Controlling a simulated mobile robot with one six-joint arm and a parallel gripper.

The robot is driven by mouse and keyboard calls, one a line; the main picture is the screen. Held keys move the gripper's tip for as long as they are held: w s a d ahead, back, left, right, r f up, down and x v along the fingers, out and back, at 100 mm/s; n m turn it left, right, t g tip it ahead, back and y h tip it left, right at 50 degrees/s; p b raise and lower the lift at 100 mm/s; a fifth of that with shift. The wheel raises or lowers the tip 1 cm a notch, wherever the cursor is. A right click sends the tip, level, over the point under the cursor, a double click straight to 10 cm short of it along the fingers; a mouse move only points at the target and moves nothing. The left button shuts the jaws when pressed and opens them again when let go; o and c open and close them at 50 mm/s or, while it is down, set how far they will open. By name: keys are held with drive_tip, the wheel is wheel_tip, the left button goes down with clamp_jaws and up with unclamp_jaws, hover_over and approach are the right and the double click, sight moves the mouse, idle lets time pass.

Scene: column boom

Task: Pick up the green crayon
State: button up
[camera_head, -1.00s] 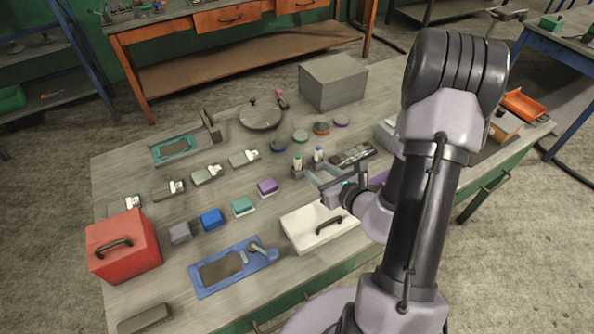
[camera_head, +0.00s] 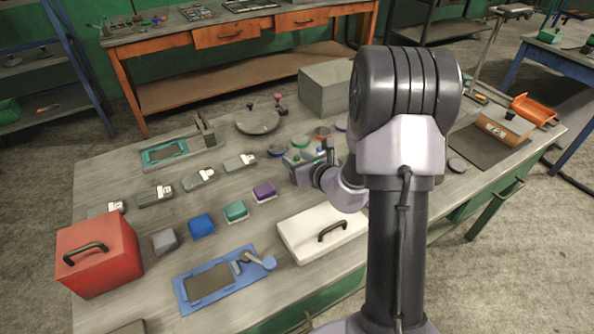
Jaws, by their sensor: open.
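My gripper (camera_head: 304,166) is open, near the middle of the table, pointing left and away from my wrist. A small green spot with a pale body (camera_head: 295,158), which looks like the green crayon, shows right at the jaws. It is too small to tell whether it stands between the fingers or just beyond them.
A grey box (camera_head: 325,88) stands farther back. A white case (camera_head: 310,233) lies in front. A purple block (camera_head: 264,191) and a red box (camera_head: 98,255) are to the left.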

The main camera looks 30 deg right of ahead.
clamp_jaws()
drive_tip(key=shift+r, duration=0.1)
